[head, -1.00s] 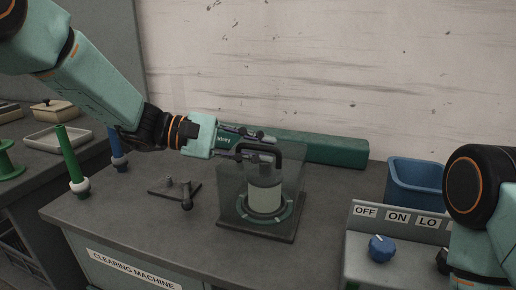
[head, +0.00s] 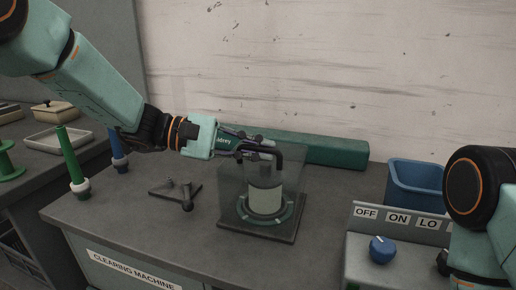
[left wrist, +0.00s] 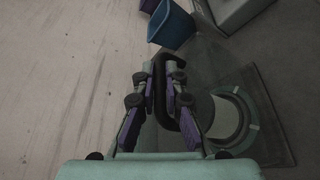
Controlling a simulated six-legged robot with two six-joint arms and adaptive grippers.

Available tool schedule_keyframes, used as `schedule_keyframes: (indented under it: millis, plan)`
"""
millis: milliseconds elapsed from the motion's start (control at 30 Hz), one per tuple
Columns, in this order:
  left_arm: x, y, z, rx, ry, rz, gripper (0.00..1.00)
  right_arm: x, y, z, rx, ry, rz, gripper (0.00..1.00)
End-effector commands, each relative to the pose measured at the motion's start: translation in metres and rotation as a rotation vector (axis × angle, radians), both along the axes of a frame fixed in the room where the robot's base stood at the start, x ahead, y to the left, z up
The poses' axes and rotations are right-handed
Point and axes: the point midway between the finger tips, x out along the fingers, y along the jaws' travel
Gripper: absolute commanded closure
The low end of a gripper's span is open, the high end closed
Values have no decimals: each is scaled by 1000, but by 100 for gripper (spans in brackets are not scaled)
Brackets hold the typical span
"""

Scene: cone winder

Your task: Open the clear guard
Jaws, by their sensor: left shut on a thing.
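The clear guard (head: 232,192) is a see-through box on a dark base at the middle of the table. It stands over a pale cylinder (head: 265,201) with a green ring around its foot. A black bar handle (head: 279,160) is at the guard's top. My left gripper (head: 262,147) is at the top of the guard, shut on the handle. In the left wrist view the handle (left wrist: 158,95) lies between the fingers, and the guard (left wrist: 245,70) is to the right. My right gripper is out of view; only part of my right arm shows.
A long green box (head: 330,151) lies behind the guard by the wall. A blue bin (head: 414,184) and a control panel with a blue knob (head: 382,249) are at right. A small dark bracket (head: 172,190) sits left of the guard. Green and blue spindles stand farther left.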

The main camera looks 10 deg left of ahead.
Motion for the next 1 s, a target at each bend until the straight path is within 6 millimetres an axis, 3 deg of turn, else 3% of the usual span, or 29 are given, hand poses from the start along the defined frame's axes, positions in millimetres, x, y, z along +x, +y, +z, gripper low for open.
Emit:
schedule_keyframes:
  millis: [367,700,1000]
  plan:
    - [13,-3,12,18,74,0,100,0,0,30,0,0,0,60]
    - [43,-9,30,50,228,1,100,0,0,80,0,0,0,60]
    - [71,-14,38,77,369,1,100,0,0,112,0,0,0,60]
